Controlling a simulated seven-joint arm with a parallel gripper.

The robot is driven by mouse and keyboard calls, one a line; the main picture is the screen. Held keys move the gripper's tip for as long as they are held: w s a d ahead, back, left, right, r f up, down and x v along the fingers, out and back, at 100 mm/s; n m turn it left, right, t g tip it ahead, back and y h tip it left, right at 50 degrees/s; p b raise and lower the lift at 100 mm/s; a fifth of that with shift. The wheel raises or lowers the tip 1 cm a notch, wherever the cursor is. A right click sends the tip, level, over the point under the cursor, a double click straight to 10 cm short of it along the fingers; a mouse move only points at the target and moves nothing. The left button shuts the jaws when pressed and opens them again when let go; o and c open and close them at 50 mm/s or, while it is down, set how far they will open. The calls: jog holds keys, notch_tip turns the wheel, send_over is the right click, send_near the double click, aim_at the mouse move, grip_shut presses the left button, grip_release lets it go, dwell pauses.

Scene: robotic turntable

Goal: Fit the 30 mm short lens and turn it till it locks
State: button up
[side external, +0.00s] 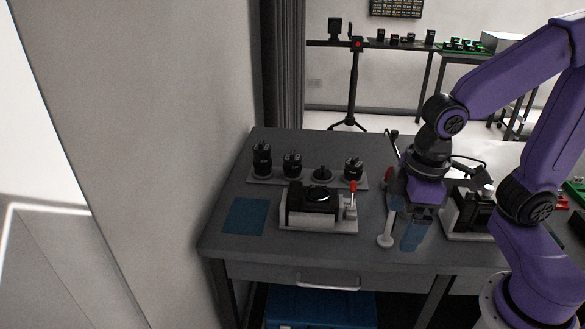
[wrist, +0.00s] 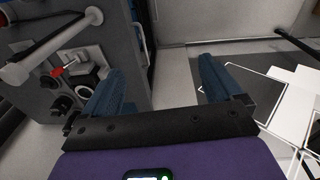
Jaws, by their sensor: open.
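Several black lenses stand in a row on a grey tray (side external: 279,181) at the back of the bench: a tall one (side external: 262,160), a shorter one (side external: 292,163), a low flat piece (side external: 321,174) and another (side external: 353,167). Their labels are too small to read, so I cannot tell which is the 30 mm. A dark camera body (side external: 298,205) sits in a light cradle (side external: 318,226), its round mount facing up, beside a red-tipped lever (side external: 352,187). My gripper (side external: 410,243) has blue fingers, apart and empty, right of the cradle. The wrist view shows them (wrist: 163,85) with nothing between.
A black-and-white device (side external: 466,213) is close on the right. A blue mat (side external: 245,216) lies clear at the left. The bench's front edge (side external: 320,262) is near.

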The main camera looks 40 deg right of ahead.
jog(key=w+a+r+m+t, duration=0.1)
jog(key=w+a+m, duration=0.15)
jog(key=w, duration=0.35)
jog(key=w+a+m, duration=0.1)
jog(key=w+m, duration=0.2)
jog(key=w, duration=0.4)
jog(key=m+t+h, duration=0.3)
jog(key=m+h, duration=0.2)
jog(key=m, duration=0.8)
send_over(292, 152)
jog(key=s+a, duration=0.6)
jog(key=s, duration=0.1)
jog(key=f, duration=0.1)
jog(key=x, duration=1.1)
jog(key=shift+s+a+f, duration=0.15)
jog(key=shift+f, duration=0.2)
jog(key=shift+x, duration=2.65)
jog(key=shift+w, duration=0.2)
jog(key=shift+r, duration=0.1)
grip_shut()
